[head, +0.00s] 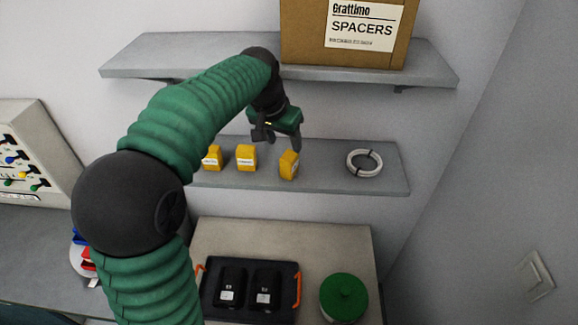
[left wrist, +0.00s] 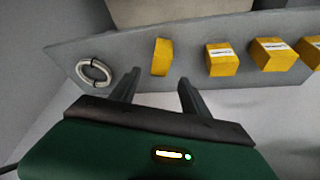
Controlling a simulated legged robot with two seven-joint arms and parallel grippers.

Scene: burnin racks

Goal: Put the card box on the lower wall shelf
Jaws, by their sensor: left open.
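A yellow card box (head: 289,165) stands on the lower wall shelf (head: 330,181), turned at an angle to the other yellow boxes. My left gripper (head: 281,140) is open and empty just above and in front of it. One finger overlaps its top edge in the head view. In the left wrist view the same box (left wrist: 161,57) shows just past and between the spread fingertips (left wrist: 160,77), with no visible grip on it. Whether a finger touches it, I cannot tell. My right gripper is not in view.
More yellow boxes (head: 246,158) stand left on that shelf, and a white ring (head: 364,163) lies right. The upper shelf (head: 150,60) overhead holds a large SPACERS carton (head: 300,30). Below are a black tray (head: 250,312) and a green-lidded tub (head: 344,296). Shelf space is free between box and ring.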

